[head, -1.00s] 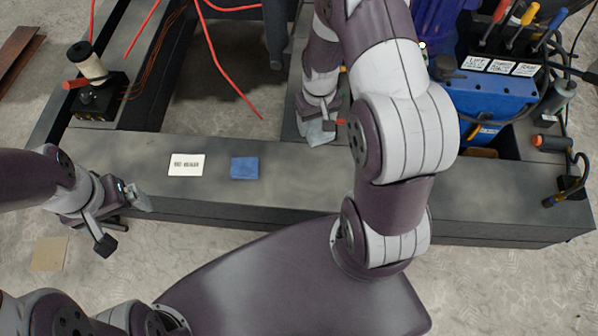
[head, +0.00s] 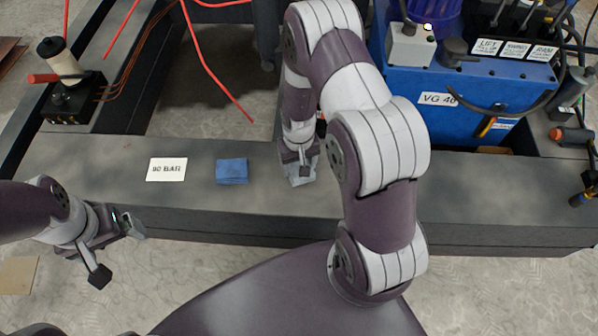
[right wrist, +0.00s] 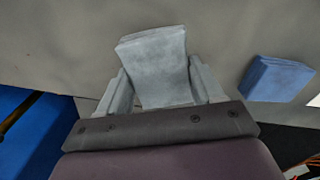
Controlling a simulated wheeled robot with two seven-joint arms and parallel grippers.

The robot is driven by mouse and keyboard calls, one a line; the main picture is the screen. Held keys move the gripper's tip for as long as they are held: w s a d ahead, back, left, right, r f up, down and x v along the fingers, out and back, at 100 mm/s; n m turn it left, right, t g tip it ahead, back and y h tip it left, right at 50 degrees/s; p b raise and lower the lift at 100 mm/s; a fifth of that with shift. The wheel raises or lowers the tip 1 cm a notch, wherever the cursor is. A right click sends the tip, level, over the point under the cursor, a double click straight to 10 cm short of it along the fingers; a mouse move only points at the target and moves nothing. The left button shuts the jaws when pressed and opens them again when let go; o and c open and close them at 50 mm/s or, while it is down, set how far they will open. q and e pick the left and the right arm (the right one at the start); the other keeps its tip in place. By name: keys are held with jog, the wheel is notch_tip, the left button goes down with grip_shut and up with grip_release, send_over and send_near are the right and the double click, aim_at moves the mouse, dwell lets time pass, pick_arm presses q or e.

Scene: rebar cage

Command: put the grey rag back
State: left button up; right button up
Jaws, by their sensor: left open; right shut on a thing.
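The grey rag (right wrist: 155,60) is a folded pale grey cloth between the fingers of my right gripper (right wrist: 160,92) in the right wrist view. The gripper is shut on it, and the rag sticks out past the fingertips. In the head view my right gripper (head: 300,172) is low over the dark bench, to the right of a folded blue cloth (head: 232,171). I cannot tell whether the rag touches the bench. The blue cloth also shows at the right of the wrist view (right wrist: 275,78). My left gripper (head: 132,225) is open and empty at the bench's front left.
A white card reading "90 BAR" (head: 166,169) lies left of the blue cloth on the bench (head: 480,200). A blue power unit (head: 450,105) with levers stands behind, at the right. Red hoses (head: 215,75) hang behind. The bench top right of my right arm looks clear.

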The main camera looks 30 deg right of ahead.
notch_tip(320, 180, down, 3)
jog(key=shift+f+b, duration=0.1)
jog(key=shift+b, duration=0.55)
jog(key=shift+r, duration=0.2)
jog(key=o, duration=0.9)
jog(key=shift+f, duration=0.15)
pick_arm(q)
notch_tip(320, 180, down, 2)
pick_arm(e)
jog(key=shift+o, duration=0.2)
